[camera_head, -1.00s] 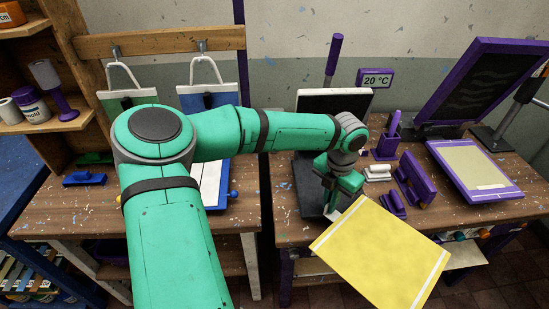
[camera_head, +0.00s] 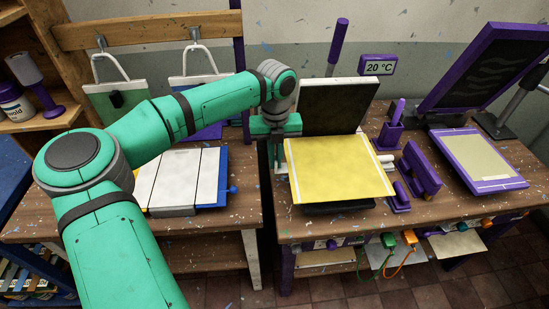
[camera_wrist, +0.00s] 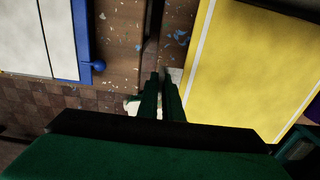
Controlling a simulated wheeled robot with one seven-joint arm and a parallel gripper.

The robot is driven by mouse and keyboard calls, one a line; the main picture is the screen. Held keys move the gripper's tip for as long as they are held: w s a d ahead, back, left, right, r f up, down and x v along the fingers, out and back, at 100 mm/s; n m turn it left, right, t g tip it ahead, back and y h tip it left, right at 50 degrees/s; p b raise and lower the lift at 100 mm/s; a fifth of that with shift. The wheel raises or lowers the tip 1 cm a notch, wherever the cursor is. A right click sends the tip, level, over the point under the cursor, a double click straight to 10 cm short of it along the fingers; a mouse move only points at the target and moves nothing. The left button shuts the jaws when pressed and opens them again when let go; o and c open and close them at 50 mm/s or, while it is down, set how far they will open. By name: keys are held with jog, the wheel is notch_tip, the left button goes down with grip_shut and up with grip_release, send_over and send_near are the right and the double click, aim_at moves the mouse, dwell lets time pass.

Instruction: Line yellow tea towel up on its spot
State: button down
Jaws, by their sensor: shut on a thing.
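The yellow tea towel (camera_head: 338,168), a flat sheet with white stripes at two edges, lies level over a dark press bed (camera_head: 340,206). Only the bed's front edge shows, and I cannot tell whether the towel touches it. My gripper (camera_head: 281,168) is at the towel's left edge. In the wrist view the fingers (camera_wrist: 162,76) are closed at a small pale tab beside the towel (camera_wrist: 255,65). The marked spot itself is hidden under the towel.
The raised black press lid (camera_head: 345,105) stands right behind the towel. Purple holders (camera_head: 420,168) are close on its right. A screen frame with purple edges (camera_head: 478,160) lies farther right. A blue-edged board (camera_head: 190,178) is on the left table, across a gap.

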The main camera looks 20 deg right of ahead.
jog(key=shift+w, duration=0.1)
jog(key=shift+d, duration=0.1)
jog(key=shift+f, duration=2.95)
jog(key=c, duration=1.9)
grip_release()
jog(key=shift+r, duration=0.1)
jog(key=shift+c, duration=0.2)
